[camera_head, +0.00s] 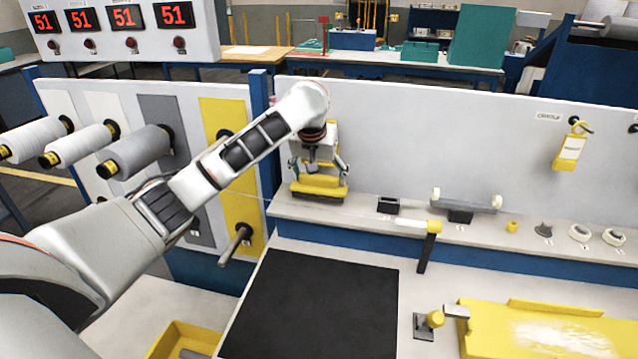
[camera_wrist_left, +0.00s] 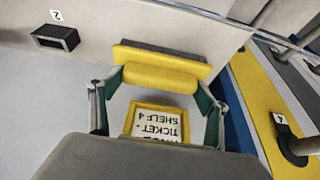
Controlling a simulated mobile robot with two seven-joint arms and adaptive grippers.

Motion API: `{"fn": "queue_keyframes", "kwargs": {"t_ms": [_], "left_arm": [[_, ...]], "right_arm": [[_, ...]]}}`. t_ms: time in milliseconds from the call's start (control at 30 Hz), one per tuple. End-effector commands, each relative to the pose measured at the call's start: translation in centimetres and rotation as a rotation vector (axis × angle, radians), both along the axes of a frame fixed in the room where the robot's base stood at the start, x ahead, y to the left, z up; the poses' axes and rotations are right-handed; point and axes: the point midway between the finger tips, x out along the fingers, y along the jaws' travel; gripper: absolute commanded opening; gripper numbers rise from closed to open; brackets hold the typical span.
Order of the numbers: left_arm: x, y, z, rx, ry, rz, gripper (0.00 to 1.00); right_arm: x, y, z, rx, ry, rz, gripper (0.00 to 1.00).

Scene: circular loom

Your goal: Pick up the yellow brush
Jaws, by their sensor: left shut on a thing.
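The yellow brush (camera_head: 320,184) is at the left end of the long shelf, close against the white panel. In the left wrist view the yellow brush (camera_wrist_left: 160,76) shows its rounded yellow handle and a grey strip along its far side. My left gripper (camera_head: 317,168) is above it, with the fingers (camera_wrist_left: 158,92) shut on the two ends of the handle. I cannot tell whether the brush touches the shelf. My right gripper is not in view.
A yellow-framed ticket sign (camera_wrist_left: 157,124) is close by the gripper. Along the shelf (camera_head: 350,216) stand a black holder (camera_head: 388,205), a grey roller (camera_head: 466,200) and small parts. Thread spools (camera_head: 135,152) hang at left. A black mat (camera_head: 310,305) lies in front.

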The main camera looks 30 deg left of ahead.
Motion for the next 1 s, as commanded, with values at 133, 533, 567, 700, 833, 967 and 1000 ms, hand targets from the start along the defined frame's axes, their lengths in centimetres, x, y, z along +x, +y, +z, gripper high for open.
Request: {"fn": "queue_keyframes", "kwargs": {"t_ms": [133, 533, 567, 700, 833, 967, 1000], "left_arm": [[0.1, 0.1, 3.0, 0.002, -0.007, 0.000, 0.50], [0.1, 0.1, 11.4, 0.003, -0.008, 0.000, 0.50], [0.1, 0.1, 11.9, 0.002, -0.006, 0.000, 0.50], [0.1, 0.1, 14.2, 0.002, -0.006, 0.000, 0.50], [0.1, 0.1, 15.8, 0.002, -0.005, 0.001, 0.50], [0.1, 0.0, 16.9, 0.002, -0.004, -0.001, 0.50], [0.1, 0.0, 17.2, 0.001, -0.004, 0.000, 0.50]], "right_arm": [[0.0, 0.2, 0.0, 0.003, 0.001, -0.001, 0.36], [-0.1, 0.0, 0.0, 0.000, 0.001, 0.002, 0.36], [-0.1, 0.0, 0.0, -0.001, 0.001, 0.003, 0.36], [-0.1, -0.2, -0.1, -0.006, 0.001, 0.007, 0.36], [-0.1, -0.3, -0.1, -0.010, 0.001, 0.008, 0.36], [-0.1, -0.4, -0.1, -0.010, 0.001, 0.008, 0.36], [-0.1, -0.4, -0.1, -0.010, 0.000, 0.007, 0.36]]}}
